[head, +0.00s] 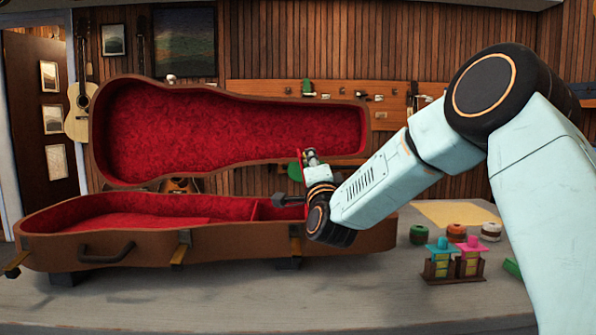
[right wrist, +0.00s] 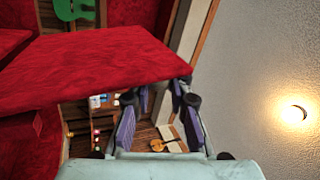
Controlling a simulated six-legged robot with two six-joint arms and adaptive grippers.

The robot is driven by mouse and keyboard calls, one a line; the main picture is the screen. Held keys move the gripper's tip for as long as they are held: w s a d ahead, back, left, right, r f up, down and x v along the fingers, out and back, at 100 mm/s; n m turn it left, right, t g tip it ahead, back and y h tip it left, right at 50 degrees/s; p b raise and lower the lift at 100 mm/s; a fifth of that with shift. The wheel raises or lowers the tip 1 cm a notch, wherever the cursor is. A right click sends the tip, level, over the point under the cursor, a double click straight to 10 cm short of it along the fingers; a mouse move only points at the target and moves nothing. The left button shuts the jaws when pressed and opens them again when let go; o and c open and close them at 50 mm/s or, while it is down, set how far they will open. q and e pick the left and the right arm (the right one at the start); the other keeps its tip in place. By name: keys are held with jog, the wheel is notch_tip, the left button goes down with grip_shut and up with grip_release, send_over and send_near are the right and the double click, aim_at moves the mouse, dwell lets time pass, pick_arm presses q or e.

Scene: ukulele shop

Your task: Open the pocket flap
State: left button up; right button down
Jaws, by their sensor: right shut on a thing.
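The instrument case stands open on the workbench, its red-lined lid (head: 230,130) upright behind the red-lined base (head: 140,218). The pocket (head: 275,211) is at the base's right end. In the head view, the raised red pocket flap (head: 301,160) shows only as a thin strip beside my right gripper (head: 311,157). In the right wrist view, the flap (right wrist: 100,66) is a broad red panel reaching the fingertips of my right gripper (right wrist: 163,92). That gripper is shut on the flap's edge. The pocket's inside is mostly hidden. My left gripper is not in view.
The case has brass latches (head: 181,247) and a dark handle (head: 106,252) along its front. Several small spools (head: 456,233) and a rack with coloured bottles (head: 453,262) stand on the workbench (head: 330,300) at right. The bench front is clear.

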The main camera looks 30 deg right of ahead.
jog(key=shift+s+d+f+m+g+h+b, duration=0.15)
jog(key=shift+s+d+m+h+b, duration=0.2)
jog(key=shift+m, duration=0.35)
jog(key=shift+s+d+f+m+g+h+b, duration=0.15)
jog(key=shift+s+d+m+g+h, duration=0.1)
jog(key=shift+d+m, duration=0.35)
jog(key=shift+s+d+f+m+g+h+b, duration=0.1)
jog(key=shift+s+d+f+m+h+b, duration=0.15)
jog(key=shift+m, duration=0.55)
jog(key=shift+d+r, duration=0.1)
jog(key=c, duration=1.3)
grip_release()
jog(key=shift+r, duration=0.2)
jog(key=shift+s, duration=0.1)
jog(key=v, duration=1.2)
